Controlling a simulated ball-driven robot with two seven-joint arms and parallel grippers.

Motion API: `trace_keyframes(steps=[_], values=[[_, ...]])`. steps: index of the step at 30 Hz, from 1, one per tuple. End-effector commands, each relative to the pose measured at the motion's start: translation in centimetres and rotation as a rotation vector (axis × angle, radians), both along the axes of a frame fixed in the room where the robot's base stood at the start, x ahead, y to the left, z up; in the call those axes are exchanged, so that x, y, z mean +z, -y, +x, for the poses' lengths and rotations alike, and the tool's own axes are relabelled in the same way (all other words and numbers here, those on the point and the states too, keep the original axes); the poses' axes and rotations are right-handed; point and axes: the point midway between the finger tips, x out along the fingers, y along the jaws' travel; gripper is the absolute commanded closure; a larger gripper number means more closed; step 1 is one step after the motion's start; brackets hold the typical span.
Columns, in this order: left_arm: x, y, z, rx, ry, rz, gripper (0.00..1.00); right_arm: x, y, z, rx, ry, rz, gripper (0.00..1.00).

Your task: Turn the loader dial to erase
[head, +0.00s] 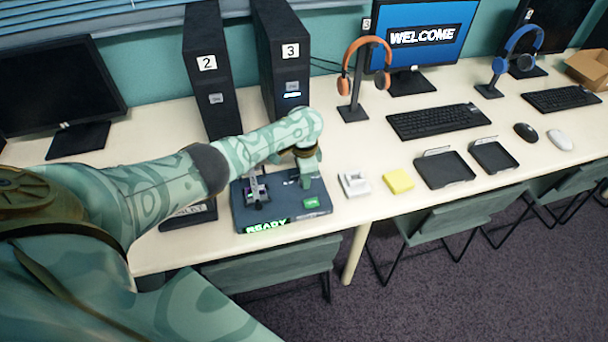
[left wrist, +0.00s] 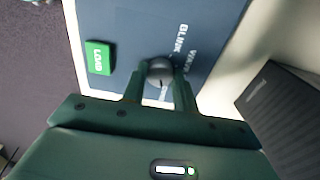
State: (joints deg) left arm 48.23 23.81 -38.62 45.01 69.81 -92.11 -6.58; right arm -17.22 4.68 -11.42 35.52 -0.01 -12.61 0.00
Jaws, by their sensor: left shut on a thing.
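The loader (head: 283,213) is a dark blue box on the table, with a green READY display (head: 267,226) on its front edge and a green LOAD button (head: 311,203), which also shows in the left wrist view (left wrist: 98,57). My left gripper (head: 308,180) reaches down over the loader's back right part. In the left wrist view its two fingers (left wrist: 160,80) are shut on the round dark dial (left wrist: 159,69). The label BLINK and a second, partly blurred label stand beside the dial. I see no erase label, and the dial's setting is unclear. My right gripper is out of view.
A small device sits in a holder (head: 257,190) on the loader's left. A white block (head: 354,184) and a yellow block (head: 398,181) lie to its right, then black trays (head: 445,170). Computer towers (head: 285,75) stand behind. Chairs are at the table's front.

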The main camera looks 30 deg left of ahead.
Motion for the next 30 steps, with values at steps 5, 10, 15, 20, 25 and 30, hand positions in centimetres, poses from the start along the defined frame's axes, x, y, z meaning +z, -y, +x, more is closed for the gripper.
trace_keyframes(steps=[5,10,15,20,25,30], values=[[-0.1,0.0,-0.1,-0.009,-0.004,0.000,0.94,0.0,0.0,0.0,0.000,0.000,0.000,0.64],[-0.2,0.0,-0.1,-0.008,-0.004,0.000,0.94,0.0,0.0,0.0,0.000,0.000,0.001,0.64],[-0.1,0.0,-0.1,-0.008,-0.004,0.000,0.50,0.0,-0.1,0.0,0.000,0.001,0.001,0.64],[-0.1,0.0,-0.1,-0.007,-0.002,0.001,0.50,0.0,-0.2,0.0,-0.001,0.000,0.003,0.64],[0.4,0.0,0.0,-0.007,0.000,0.000,0.50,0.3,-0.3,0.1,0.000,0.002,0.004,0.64],[3.6,0.0,0.0,-0.008,0.004,-0.001,0.50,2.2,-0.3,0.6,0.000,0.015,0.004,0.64]])
